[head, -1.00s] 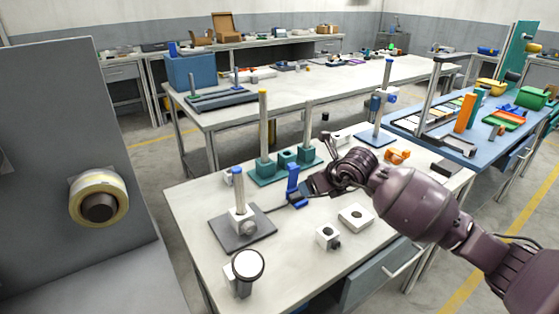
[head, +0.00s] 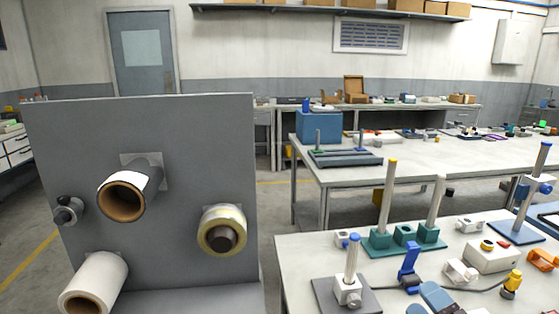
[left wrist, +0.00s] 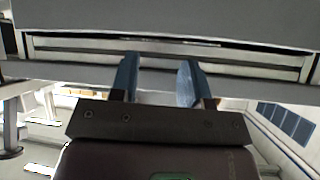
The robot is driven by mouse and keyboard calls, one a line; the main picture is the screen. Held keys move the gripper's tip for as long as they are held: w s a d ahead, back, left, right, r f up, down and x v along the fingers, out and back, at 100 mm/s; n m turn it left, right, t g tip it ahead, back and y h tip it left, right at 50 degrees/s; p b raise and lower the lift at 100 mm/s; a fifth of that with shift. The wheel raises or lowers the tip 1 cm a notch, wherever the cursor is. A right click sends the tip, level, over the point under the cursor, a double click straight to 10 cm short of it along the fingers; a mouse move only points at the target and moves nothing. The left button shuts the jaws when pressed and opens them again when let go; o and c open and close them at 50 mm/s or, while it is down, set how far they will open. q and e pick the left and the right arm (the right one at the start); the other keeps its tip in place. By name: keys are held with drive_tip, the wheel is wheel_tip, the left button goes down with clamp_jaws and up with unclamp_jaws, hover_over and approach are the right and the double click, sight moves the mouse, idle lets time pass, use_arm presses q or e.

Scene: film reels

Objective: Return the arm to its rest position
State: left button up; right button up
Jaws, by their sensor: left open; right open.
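My right gripper (head: 427,303) shows only as blue fingertips at the bottom edge of the head view, low over the near white table (head: 295,262). The fingers are apart with no object seen between them; the rest of that arm is out of frame. My left gripper (left wrist: 157,80) shows in the left wrist view with its two blue fingers apart and empty, in front of a grey metal edge or rail (left wrist: 170,47). The left arm does not show in the head view.
A grey upright panel (head: 150,260) at left carries a brown-cored roll (head: 148,187), a yellowish roll (head: 221,231) and a white roll (head: 98,275). A blue clamp-like part (head: 409,262), a teal post base (head: 381,240) and a grey-based post (head: 349,280) stand on the near table.

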drive_tip(key=s+d+f+m+g+h, duration=0.8)
drive_tip(key=s+f+m+h, duration=0.4)
drive_tip(key=m, duration=0.7)
drive_tip(key=s+a+f+m+g+y, duration=0.1)
drive_tip(key=s+a+f+g, duration=0.15)
drive_tip(key=s, duration=0.45)
drive_tip(key=s+a+f+m+g+y, duration=0.2)
drive_tip(key=s+g, duration=0.2)
drive_tip(key=s, duration=0.2)
drive_tip(key=s+a+f+m+g+y, duration=0.1)
drive_tip(key=s+a+f+g, duration=0.1)
drive_tip(key=s+g, duration=0.35)
drive_tip(key=w+f+t+p, duration=0.2)
drive_tip(key=w+f+t, duration=0.3)
drive_tip(key=w+t, duration=0.4)
drive_tip(key=shift+a+n+t+y, duration=0.25)
drive_tip(key=shift+n+t+y, duration=0.15)
drive_tip(key=shift+t, duration=0.8)
